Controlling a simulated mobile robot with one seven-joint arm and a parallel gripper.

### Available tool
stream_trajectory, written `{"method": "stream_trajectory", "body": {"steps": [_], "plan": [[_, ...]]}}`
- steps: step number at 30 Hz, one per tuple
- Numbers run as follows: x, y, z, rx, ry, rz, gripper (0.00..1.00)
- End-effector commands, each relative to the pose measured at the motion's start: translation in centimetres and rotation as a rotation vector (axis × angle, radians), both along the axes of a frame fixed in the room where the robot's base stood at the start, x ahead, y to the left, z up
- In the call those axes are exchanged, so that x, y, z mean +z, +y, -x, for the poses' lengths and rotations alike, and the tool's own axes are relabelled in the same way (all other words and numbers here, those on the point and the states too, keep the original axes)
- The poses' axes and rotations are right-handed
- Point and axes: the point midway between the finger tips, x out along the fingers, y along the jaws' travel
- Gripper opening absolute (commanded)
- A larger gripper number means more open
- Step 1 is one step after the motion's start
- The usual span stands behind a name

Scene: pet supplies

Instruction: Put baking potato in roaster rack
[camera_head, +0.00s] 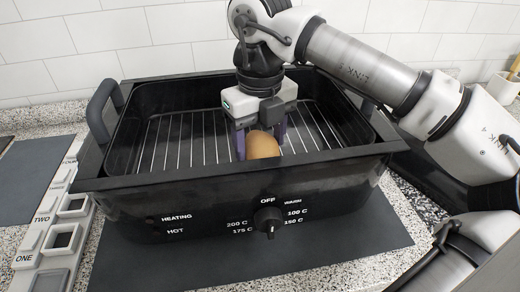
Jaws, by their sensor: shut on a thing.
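The baking potato (262,145) is brown and rounded. It is inside the black roaster (150,183), near the front wall, at or just above the wire roaster rack (185,135). My gripper (260,138) points down into the roaster and is shut on the potato, with its purple-grey fingers on either side. The potato's lower part is hidden behind the front wall, so I cannot tell whether it touches the rack. The rack's wires show to the left and right of my gripper.
The roaster stands on a dark mat (330,250) on a speckled counter (440,275). Its front carries a dial (268,219). A panel of switches (62,240) lies at the left, beside a grey slab (30,180). My arm spans the right side.

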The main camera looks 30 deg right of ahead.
Motion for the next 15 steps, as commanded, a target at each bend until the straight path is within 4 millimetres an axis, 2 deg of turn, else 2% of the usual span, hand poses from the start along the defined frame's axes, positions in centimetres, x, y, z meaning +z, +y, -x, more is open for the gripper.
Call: {"method": "stream_trajectory", "body": {"steps": [1,12,13,15], "plan": [[-0.85,0.00,0.00,0.000,-0.001,0.000,0.36],[-1.11,0.00,0.00,0.000,-0.001,0.001,0.36],[-1.08,0.00,0.00,0.000,-0.001,0.001,0.63],[-0.96,0.00,0.00,0.000,-0.001,0.001,0.72]]}}
